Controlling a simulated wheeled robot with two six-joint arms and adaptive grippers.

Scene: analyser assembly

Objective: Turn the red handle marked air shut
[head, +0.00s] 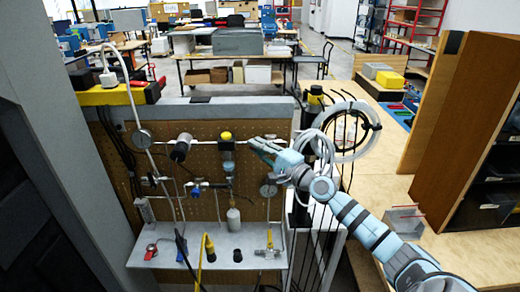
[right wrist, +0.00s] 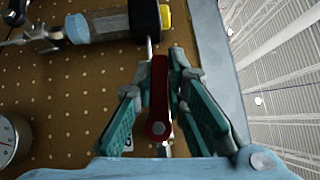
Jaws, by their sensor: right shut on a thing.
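The red handle (right wrist: 158,95) is a flat lever that stands between the fingers of my right gripper (right wrist: 160,72) in the right wrist view. The lever points up in that view, with a round bolt at its lower end. The teal finger pads are shut on it from both sides. In the head view my right gripper (head: 264,148) is at the upper right of the perforated panel, and it hides the handle there. My left gripper is in neither view.
The brown perforated panel (head: 205,160) carries pipes, a clear-bowled filter with a yellow cap (head: 226,137) and gauges (head: 268,190). Another red handle (head: 151,250) is on the shelf below. A coiled pale hose (head: 352,130) hangs to the right of the panel.

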